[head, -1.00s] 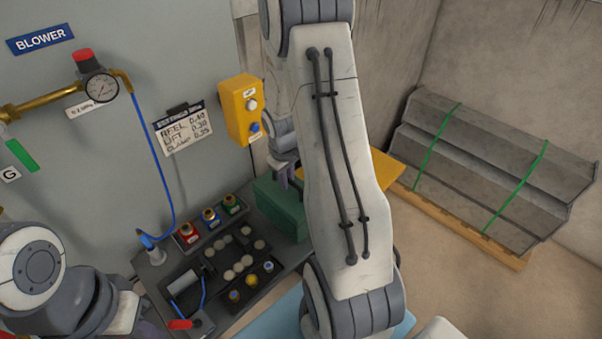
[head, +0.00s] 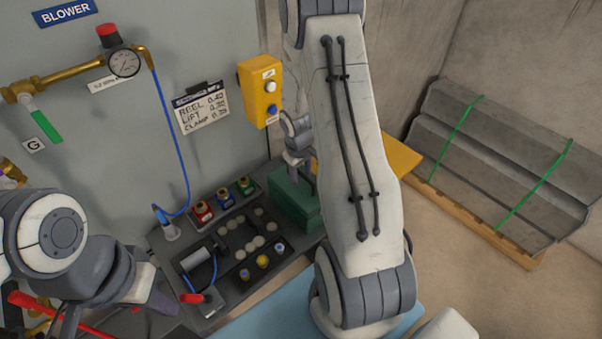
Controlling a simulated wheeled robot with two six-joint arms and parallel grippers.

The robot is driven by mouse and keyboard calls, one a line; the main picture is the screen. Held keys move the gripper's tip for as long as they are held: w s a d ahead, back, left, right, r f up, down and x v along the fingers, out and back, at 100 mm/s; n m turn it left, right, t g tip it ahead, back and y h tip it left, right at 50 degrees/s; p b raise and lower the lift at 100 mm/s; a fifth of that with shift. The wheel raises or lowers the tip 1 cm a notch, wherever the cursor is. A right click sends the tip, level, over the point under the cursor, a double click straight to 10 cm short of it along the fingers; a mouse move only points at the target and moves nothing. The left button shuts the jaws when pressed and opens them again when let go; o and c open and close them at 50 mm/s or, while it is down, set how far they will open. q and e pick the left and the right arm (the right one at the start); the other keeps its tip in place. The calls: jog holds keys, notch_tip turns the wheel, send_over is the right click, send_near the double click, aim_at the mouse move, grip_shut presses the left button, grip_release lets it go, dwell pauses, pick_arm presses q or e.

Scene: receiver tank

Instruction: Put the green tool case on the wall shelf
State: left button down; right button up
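The green tool case (head: 292,202) stands at the right end of the dark workbench, partly hidden by my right arm. My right gripper (head: 302,172) is at the top of the case, pointing down. Its fingers are small and partly covered by the arm, so I cannot tell whether they are open or touch the case. My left gripper (head: 152,292) is at the lower left, away from the case; its finger state is unclear. I cannot make out a wall shelf for certain; a yellow flat surface (head: 402,158) shows behind my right arm.
The dark bench (head: 172,248) carries red, blue and green capped pots (head: 225,198) and a tray of round parts. A yellow button box (head: 260,90), a sign (head: 202,108) and a gauge (head: 124,63) with blue hose are on the wall. Strapped grey sheets (head: 500,165) lie on a pallet at right.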

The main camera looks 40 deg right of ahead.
jog(key=shift+r, duration=0.25)
notch_tip(320, 180, up, 12)
jog(key=s+a+f, duration=0.1)
jog(key=a, duration=0.1)
jog(key=s+a+r+n+y, duration=0.1)
jog(key=s+a+r+n, duration=0.15)
jog(key=a, duration=0.65)
jog(key=s+a+r+n, duration=0.1)
jog(key=s+a+r, duration=0.2)
jog(key=a, duration=0.6)
jog(key=s+a+r+n, duration=0.1)
jog(key=s+a, duration=0.4)
jog(key=s, duration=0.2)
jog(key=s+a+r+n+g+y, duration=0.1)
jog(key=s+a, duration=0.4)
jog(key=s, duration=0.3)
jog(key=shift+s+a+r+n+y, duration=0.15)
jog(key=shift+a+r+n+y, duration=0.1)
jog(key=shift+r+n+y, duration=0.1)
